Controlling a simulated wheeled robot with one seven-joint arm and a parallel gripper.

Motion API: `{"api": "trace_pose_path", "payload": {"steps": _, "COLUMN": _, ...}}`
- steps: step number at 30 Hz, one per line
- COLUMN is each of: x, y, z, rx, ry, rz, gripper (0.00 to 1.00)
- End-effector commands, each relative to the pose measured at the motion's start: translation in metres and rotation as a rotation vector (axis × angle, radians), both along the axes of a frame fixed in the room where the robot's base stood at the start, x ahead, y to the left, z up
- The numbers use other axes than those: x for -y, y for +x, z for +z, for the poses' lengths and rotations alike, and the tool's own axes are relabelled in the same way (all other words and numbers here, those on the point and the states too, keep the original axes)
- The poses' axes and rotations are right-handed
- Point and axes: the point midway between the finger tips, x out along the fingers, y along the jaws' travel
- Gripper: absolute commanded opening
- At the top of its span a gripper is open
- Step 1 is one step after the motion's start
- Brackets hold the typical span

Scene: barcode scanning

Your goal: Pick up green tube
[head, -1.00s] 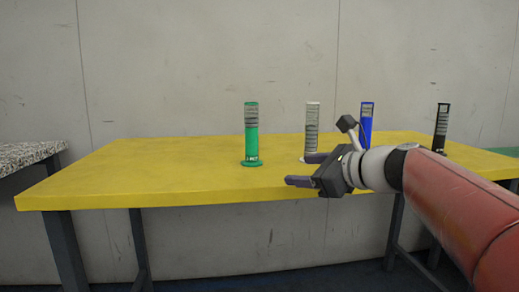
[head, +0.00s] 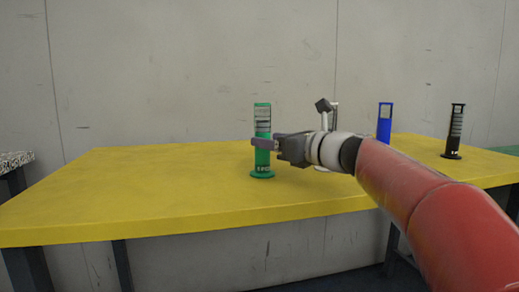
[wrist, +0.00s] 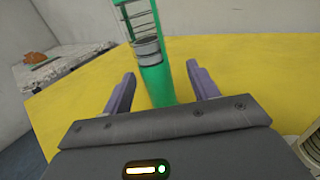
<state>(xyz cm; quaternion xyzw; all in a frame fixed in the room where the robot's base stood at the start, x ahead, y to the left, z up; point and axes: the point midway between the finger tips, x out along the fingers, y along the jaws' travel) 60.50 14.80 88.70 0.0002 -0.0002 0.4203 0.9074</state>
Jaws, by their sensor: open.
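The green tube (head: 263,118) stands upright on its round base on the yellow table (head: 130,190). In the wrist view the green tube (wrist: 155,80) rises between the two purple-grey fingers. My gripper (head: 265,143) is open and level with the middle of the tube in the head view. In the wrist view my gripper (wrist: 163,88) has one finger on each side of the tube, with a gap visible on both sides. The nearer finger hides part of the tube in the head view.
A white tube (head: 334,115) stands just right of the green one, mostly hidden behind my arm. A blue tube (head: 385,122) and a black tube (head: 455,130) stand farther right. A speckled grey surface (head: 14,160) is at the far left. The table's left part is clear.

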Motion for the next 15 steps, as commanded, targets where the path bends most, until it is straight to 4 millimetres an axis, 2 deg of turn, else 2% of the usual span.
{"api": "trace_pose_path", "payload": {"steps": 6, "x": -0.029, "y": 0.017, "z": -0.008, "rx": -0.001, "ry": 0.001, "rz": 0.003, "gripper": 0.59}}
{"api": "trace_pose_path", "payload": {"steps": 10, "x": -0.038, "y": 0.025, "z": -0.008, "rx": -0.001, "ry": 0.001, "rz": 0.002, "gripper": 0.59}}
{"api": "trace_pose_path", "payload": {"steps": 15, "x": -0.039, "y": 0.026, "z": -0.007, "rx": 0.000, "ry": 0.000, "rz": 0.000, "gripper": 0.59}}
